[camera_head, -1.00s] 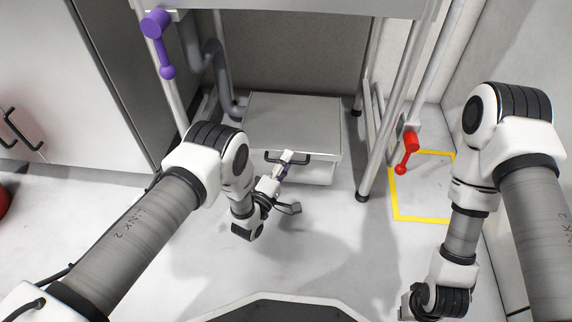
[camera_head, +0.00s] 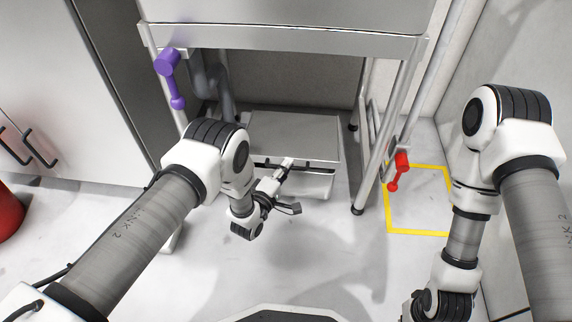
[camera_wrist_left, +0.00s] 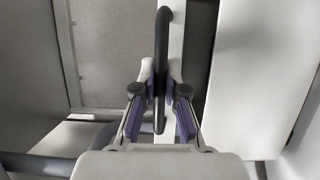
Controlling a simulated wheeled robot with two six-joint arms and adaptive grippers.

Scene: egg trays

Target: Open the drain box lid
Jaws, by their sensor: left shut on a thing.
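The drain box is a low grey-white box on the floor under the metal table. Its flat lid (camera_head: 300,130) forms the top, and its pale front face (camera_head: 312,185) shows below. A dark line runs between the lid's front edge and the front face. My left gripper (camera_head: 286,164) is at the front edge of the box. In the left wrist view the left gripper (camera_wrist_left: 160,90) has its purple-padded fingers shut on a black bar handle (camera_wrist_left: 162,35). A dark gap lies right of the handle there. My right arm shows, but its gripper is out of the head view.
The metal table (camera_head: 290,40) stands over the box, with legs on both sides. A purple lever (camera_head: 170,72) is at left and a red lever (camera_head: 399,172) at right. A yellow floor outline (camera_head: 418,234) is at right, a red object (camera_head: 8,212) at far left. Floor in front is clear.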

